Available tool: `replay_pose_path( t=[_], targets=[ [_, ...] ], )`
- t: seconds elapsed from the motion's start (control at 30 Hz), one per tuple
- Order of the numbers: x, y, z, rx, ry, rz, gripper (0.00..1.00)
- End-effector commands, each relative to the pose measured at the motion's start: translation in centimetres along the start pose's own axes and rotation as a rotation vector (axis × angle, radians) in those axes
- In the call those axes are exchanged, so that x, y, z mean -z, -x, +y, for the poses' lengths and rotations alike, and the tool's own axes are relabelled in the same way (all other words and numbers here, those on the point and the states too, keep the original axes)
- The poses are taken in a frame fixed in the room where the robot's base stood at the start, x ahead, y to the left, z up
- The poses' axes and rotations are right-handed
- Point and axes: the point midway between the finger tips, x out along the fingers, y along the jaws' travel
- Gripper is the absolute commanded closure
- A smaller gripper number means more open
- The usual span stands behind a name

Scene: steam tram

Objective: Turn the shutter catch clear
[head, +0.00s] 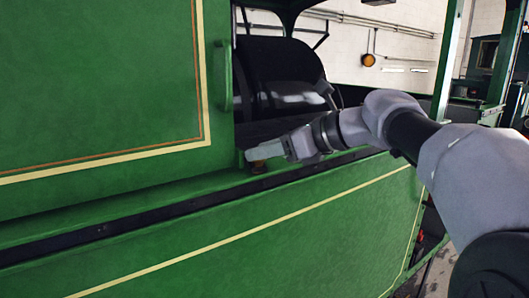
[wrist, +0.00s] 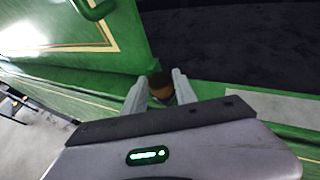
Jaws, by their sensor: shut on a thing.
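The shutter catch looks to be a small brown piece (head: 258,168) low on the green ledge, just right of the big green panel's lower corner. In the wrist view its dark brown rounded top (wrist: 160,82) sits between my two fingers. My gripper (head: 262,152) reaches in from the right and is shut on this piece; the fingers show in the wrist view (wrist: 158,92) on either side of it. The fingers hide part of the catch, and I cannot tell which way it is turned. The green panel (head: 100,80), lined in yellow and orange, stands directly left.
A green upright handle (head: 225,75) is on the panel's right edge, above my gripper. A green ledge (head: 200,190) with a dark strip runs below. Behind the opening is a large black rounded body (head: 280,65). A green post (head: 446,60) stands right.

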Motion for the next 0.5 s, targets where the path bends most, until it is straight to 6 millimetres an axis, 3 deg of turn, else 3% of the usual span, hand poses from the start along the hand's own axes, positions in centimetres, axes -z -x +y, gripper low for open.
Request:
replay_pose_path(
  t=[0.5],
  targets=[
    [-0.19,-0.08,0.65,0.296,-0.123,-0.003,1.0]
  ],
)
